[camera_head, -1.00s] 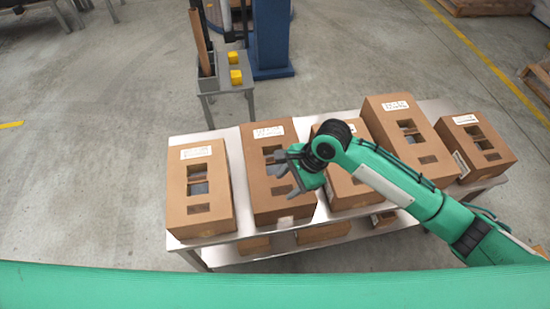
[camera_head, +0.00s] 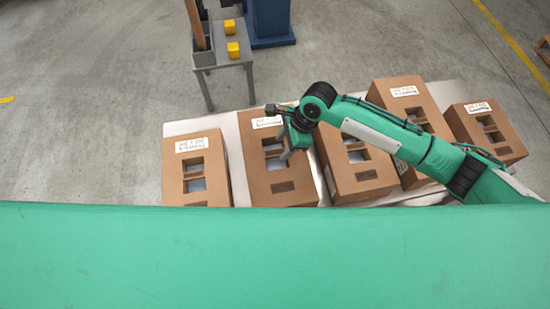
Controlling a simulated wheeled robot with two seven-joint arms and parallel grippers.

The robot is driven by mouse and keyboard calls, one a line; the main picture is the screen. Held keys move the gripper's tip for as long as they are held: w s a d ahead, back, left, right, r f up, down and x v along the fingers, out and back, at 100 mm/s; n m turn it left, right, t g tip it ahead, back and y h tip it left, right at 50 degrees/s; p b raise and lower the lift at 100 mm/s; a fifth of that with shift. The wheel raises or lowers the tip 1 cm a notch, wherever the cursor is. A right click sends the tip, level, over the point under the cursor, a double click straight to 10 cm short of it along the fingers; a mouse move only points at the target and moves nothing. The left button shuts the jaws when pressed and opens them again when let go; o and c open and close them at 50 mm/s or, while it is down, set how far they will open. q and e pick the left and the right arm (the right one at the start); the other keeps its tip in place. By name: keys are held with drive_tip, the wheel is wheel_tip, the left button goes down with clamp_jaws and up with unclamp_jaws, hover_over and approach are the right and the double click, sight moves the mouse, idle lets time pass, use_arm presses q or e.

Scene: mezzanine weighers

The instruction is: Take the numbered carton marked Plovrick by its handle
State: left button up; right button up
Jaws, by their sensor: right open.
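Several brown cartons stand in a row on a pale table, each with a white label and cut-out openings on top. The label writing is too small to read, so I cannot tell which is Plovrick. They are the leftmost carton (camera_head: 209,170), the second (camera_head: 258,168), the third (camera_head: 333,160), the tall fourth (camera_head: 405,105) and the small rightmost one (camera_head: 468,122). My right gripper (camera_head: 281,143) is open and empty above the second carton, beside its openings and over its right half. My right forearm partly covers the third and fourth cartons. My left gripper is out of view.
The table (camera_head: 234,128) has narrow bare gaps between cartons. Behind it stands a small grey stand (camera_head: 222,68) with yellow blocks (camera_head: 233,50) and an upright brown handle, near a blue column (camera_head: 270,20). My green body hides the front of the table.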

sight(275, 153)
drive_tip(key=x, duration=0.6)
drive_tip(key=shift+w+a+f, duration=0.2)
drive_tip(key=shift+w, duration=0.15)
drive_tip(key=shift+r, duration=0.1)
clamp_jaws()
